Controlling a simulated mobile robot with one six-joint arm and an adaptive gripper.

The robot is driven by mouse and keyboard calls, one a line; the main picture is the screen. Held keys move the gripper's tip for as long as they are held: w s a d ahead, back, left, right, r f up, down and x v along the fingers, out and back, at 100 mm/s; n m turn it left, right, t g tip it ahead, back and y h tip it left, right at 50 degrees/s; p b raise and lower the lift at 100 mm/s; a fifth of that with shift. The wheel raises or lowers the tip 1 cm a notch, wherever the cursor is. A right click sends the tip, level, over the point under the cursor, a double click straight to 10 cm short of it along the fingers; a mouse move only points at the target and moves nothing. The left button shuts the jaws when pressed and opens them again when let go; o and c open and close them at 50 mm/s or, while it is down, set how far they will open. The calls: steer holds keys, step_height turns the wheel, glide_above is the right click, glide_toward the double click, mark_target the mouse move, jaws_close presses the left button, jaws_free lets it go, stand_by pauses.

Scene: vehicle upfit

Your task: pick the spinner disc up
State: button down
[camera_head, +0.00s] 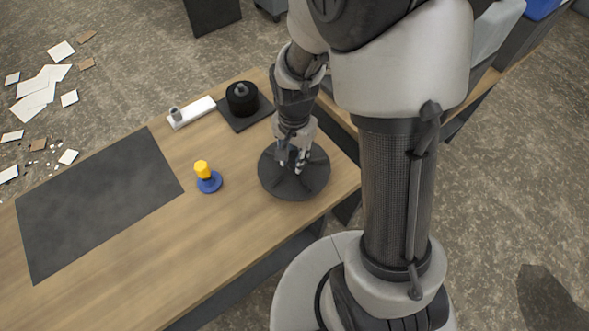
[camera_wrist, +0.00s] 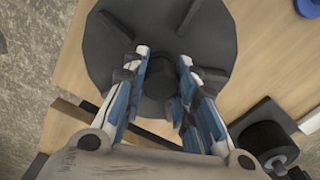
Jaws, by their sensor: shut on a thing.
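The spinner disc (camera_head: 272,176) is a dark, round disc with raised ribs, lying at the right end of the wooden table. My gripper (camera_head: 293,168) reaches down over its middle. In the wrist view the disc (camera_wrist: 112,40) fills the upper middle, and my gripper (camera_wrist: 161,75) has its blue-sided fingers on either side of the dark central hub (camera_wrist: 157,82), shut on it. The disc looks level; I cannot tell whether it touches the table.
A black cylinder (camera_head: 242,98) stands on a dark square pad behind the disc, with a white block (camera_head: 191,113) beside it. A yellow-topped blue piece (camera_head: 208,181) stands left of the disc. A dark mat (camera_head: 95,200) covers the table's left part. Papers litter the floor.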

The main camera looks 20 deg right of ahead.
steer(key=shift+r+p, duration=2.4)
steer(key=shift+r, duration=0.75)
steer(key=w+n+b, duration=0.1)
steer(key=n, duration=0.1)
steer(key=w+f+n, duration=0.1)
steer(key=n, duration=0.2)
steer(key=shift+w+b, duration=0.2)
steer(key=shift+b, duration=0.15)
steer(key=w+n, duration=0.1)
steer(key=n, duration=0.1)
steer(key=w+n+b, duration=0.1)
steer(key=n, duration=0.2)
steer(key=shift+f, duration=0.2)
